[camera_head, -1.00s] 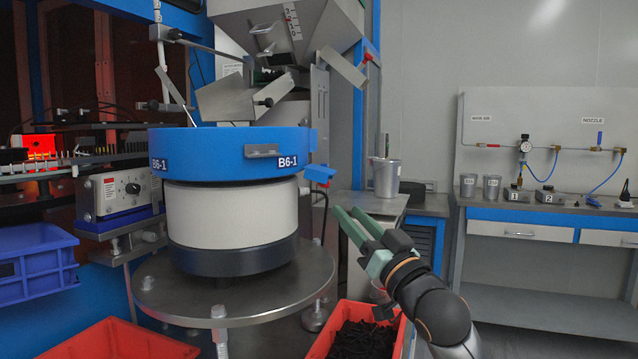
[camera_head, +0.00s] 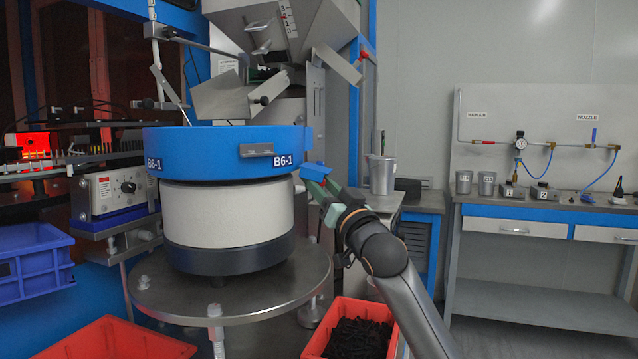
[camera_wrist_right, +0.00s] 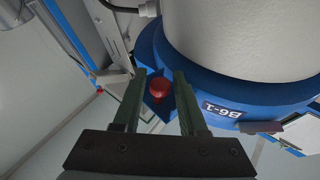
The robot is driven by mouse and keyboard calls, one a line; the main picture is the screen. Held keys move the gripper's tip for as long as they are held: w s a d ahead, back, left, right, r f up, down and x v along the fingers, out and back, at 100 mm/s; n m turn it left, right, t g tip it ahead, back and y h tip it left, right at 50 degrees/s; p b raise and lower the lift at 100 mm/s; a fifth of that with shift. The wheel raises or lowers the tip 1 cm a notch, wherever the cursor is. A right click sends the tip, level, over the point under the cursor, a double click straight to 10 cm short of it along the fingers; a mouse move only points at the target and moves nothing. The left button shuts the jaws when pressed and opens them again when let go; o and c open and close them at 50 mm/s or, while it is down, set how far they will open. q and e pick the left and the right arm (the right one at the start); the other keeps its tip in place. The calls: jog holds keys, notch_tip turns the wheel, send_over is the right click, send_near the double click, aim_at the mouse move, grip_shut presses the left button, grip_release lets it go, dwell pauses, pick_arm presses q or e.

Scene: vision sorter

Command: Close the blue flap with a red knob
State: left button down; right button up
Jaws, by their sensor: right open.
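The blue flap (camera_head: 314,169) sticks out from the right side of the blue bowl rim (camera_head: 200,152) in the head view, so it stands open. Its red knob (camera_wrist_right: 160,86) shows in the right wrist view, with a blue part of the flap (camera_wrist_right: 151,103) around it; the head view hides the knob. My right gripper (camera_head: 310,183) is open just below the flap. In the right wrist view its green fingers (camera_wrist_right: 159,74) lie on either side of the knob in the picture; contact cannot be told. My left gripper is out of view.
A grey metal latch (camera_head: 256,150) sits on the bowl rim. The bowl stands on a round steel table (camera_head: 235,300). A red bin of black parts (camera_head: 318,343) is below my right arm. A metal cup (camera_head: 381,175) stands to the right.

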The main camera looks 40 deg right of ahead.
grip_shut()
dwell(0.4)
